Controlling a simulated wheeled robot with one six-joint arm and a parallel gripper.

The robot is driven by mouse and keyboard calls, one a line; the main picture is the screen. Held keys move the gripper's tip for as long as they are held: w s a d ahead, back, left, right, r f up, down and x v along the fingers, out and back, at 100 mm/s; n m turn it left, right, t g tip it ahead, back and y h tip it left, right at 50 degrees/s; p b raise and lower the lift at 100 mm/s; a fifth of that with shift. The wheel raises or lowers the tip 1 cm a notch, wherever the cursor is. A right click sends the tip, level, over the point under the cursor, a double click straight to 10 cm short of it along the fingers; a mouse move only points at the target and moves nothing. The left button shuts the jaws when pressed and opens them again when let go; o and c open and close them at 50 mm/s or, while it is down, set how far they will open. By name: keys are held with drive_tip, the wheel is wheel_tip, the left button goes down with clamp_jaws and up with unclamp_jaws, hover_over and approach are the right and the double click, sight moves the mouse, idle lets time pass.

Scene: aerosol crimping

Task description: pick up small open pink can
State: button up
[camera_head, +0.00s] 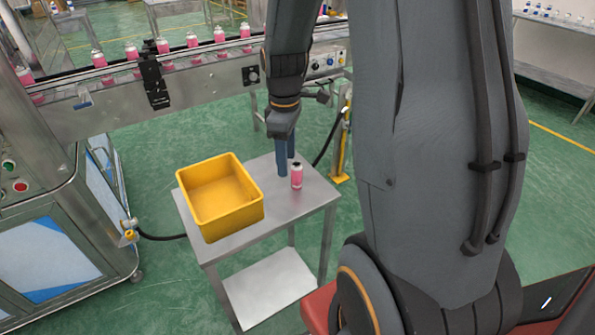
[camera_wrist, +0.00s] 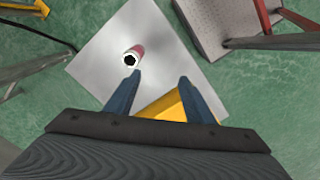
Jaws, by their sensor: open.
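A small pink can (camera_head: 297,176) with a pale top stands upright on a small metal table, to the right of a yellow bin. In the wrist view the can (camera_wrist: 138,49) is seen from above, with a dark round opening at its top. My gripper (camera_head: 287,173) has blue fingers that point down over the table, just left of the can. In the wrist view my gripper (camera_wrist: 158,80) is open, with nothing between its fingers. The can lies beyond the tip of the left finger, outside the gap.
The yellow bin (camera_head: 185,185) is empty and fills the table's left part; its edge shows behind my fingers in the wrist view (camera_wrist: 168,107). The steel table (camera_head: 232,241) has bare room around the can. A conveyor (camera_head: 205,84) with several pink cans runs behind.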

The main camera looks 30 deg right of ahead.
sight(297, 165)
drive_tip(key=w+d+n, duration=0.1)
drive_tip(key=w+d+n+p, duration=0.1)
drive_tip(key=d, duration=0.1)
drive_tip(key=w+d+n, duration=0.1)
drive_tip(key=d, duration=0.1)
drive_tip(key=shift+d+f+n+p, duration=0.2)
drive_tip(key=shift+n+p, duration=0.1)
wheel_tip(297, 165, down, 2)
drive_tip(key=shift+w+f, duration=0.1)
drive_tip(key=shift+f, duration=0.05)
drive_tip(key=shift+a+f+p, duration=0.15)
drive_tip(key=shift+f+p, duration=1.1)
drive_tip(key=shift+f, duration=1.45)
drive_tip(key=c, duration=1.1)
